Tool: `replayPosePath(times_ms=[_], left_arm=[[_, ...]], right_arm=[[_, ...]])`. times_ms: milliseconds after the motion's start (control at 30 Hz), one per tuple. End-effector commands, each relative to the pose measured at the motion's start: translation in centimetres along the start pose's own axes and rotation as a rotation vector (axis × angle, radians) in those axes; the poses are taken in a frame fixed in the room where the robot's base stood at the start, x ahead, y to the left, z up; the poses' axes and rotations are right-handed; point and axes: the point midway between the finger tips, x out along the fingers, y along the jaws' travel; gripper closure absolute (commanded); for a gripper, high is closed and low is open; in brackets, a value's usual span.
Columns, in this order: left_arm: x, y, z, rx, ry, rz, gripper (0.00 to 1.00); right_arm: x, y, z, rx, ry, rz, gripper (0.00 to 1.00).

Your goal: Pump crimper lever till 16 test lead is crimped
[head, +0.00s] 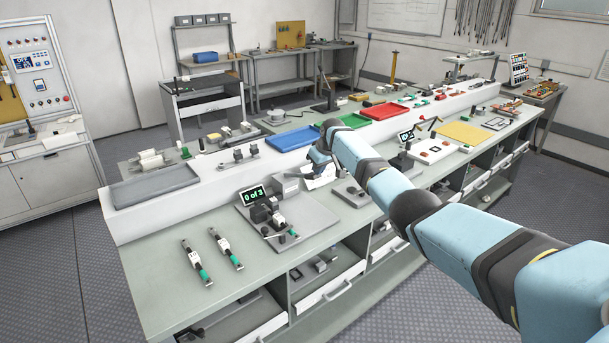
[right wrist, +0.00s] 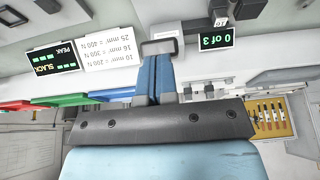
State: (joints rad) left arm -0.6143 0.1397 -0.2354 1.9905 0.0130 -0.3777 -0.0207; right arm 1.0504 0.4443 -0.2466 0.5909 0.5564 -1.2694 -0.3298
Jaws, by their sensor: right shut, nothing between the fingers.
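The crimper (head: 268,212) is a dark tool on a grey base plate on the bench, beside a small display (head: 252,195) reading "0 of 3". A lead with a green end (head: 292,233) lies at the crimper; I cannot tell whether it sits in the jaws. Two more leads (head: 195,262) (head: 226,248) lie on the bench to the left. My right gripper (head: 319,158) is above the bench, behind and right of the crimper, apart from it. In the right wrist view its blue fingers (right wrist: 157,72) are shut and empty. The lever cannot be made out clearly. My left gripper is out of view.
A white card (right wrist: 109,50) lists wire sizes and forces; a second display (right wrist: 52,56) reads "SLACK" and "PEAK".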

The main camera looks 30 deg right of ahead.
Motion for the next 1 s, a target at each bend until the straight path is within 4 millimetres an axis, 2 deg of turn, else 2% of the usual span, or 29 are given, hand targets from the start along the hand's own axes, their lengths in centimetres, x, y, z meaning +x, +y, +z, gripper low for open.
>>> replayPosePath(times_ms=[367,1000], left_arm=[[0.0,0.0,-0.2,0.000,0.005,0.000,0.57],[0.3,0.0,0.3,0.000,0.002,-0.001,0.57]], right_arm=[[0.3,0.0,0.2,0.000,0.000,0.000,1.00],[2.7,-0.1,1.8,0.000,0.001,-0.001,1.00]])
